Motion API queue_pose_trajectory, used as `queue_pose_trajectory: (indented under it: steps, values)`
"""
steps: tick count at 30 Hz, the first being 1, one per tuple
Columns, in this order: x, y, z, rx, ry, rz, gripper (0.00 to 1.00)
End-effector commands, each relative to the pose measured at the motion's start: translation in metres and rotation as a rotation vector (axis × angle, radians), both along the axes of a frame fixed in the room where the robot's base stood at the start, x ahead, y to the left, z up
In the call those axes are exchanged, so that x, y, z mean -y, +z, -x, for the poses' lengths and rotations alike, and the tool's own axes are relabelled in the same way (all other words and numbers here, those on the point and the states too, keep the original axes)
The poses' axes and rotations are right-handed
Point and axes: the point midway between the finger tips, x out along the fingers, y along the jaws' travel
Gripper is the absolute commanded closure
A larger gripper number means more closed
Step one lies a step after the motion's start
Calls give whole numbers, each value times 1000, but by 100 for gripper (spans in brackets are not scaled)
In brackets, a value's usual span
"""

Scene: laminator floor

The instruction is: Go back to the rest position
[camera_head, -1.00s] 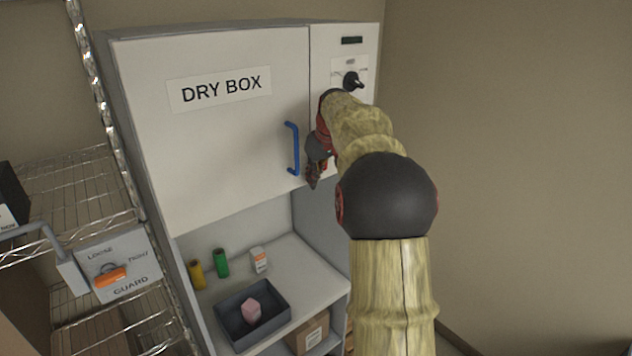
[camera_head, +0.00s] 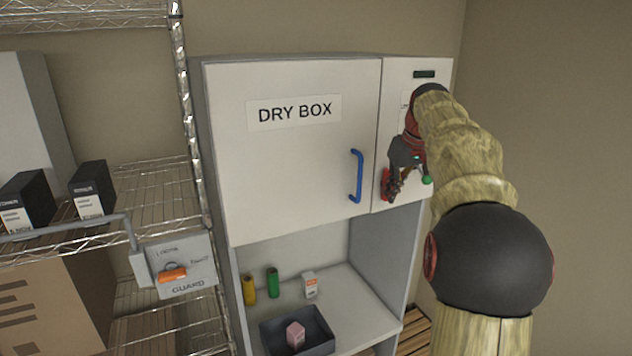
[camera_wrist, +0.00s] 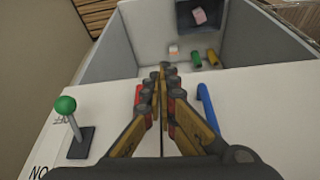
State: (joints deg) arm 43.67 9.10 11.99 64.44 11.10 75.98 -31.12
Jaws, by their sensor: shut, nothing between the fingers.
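My gripper (camera_head: 398,178) is in front of the dry box's right-hand panel, to the right of the blue door handle (camera_head: 357,176). In the wrist view my gripper (camera_wrist: 163,72) has its fingers together with nothing between them. The blue handle (camera_wrist: 208,108) lies to the right of the fingers there, apart from them. The white dry box door (camera_head: 300,190) is shut. A green-knobbed lever (camera_head: 427,180) shows just right of my gripper, and its knob (camera_wrist: 65,104) is at the left in the wrist view. My arm hides part of the panel.
Below the door, an open shelf holds a yellow cylinder (camera_head: 249,291), a green cylinder (camera_head: 272,282), a small white box (camera_head: 310,285) and a dark tray (camera_head: 328,346) with a pink block (camera_head: 296,335). A wire rack (camera_head: 150,190) with a guard plate (camera_head: 182,264) stands left. A bare wall is right.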

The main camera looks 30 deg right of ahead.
Motion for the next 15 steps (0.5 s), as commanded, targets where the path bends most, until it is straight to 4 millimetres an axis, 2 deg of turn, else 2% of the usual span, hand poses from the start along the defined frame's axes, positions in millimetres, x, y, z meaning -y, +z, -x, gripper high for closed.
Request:
queue_pose_trajectory:
  steps: [10,15]
  values:
    - [6,2,-4,23,-69,-3,100]
    - [6,-44,6,-10,-181,-46,100]
